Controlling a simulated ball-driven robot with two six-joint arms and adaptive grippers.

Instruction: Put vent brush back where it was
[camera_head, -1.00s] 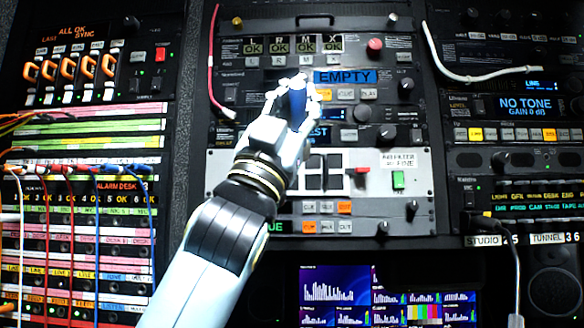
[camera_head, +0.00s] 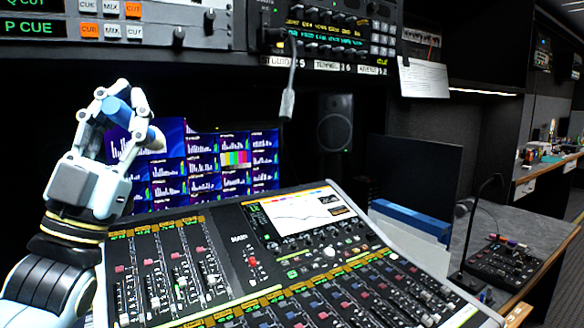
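My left gripper (camera_head: 120,107) shows at the left of the head view, in front of the screen wall and above the left end of the mixing console. Its jointed fingers are closed around a small blue cylindrical thing, which looks like the vent brush (camera_head: 117,112). No bristles can be made out. My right gripper is not in view.
A mixing console (camera_head: 243,259) fills the lower middle. Behind it are lit screens (camera_head: 236,158), a speaker (camera_head: 335,122) and a dark monitor (camera_head: 415,170). A blue box-like thing (camera_head: 412,217) stands beside the console. A small panel with a gooseneck microphone (camera_head: 506,258) sits on the right desk.

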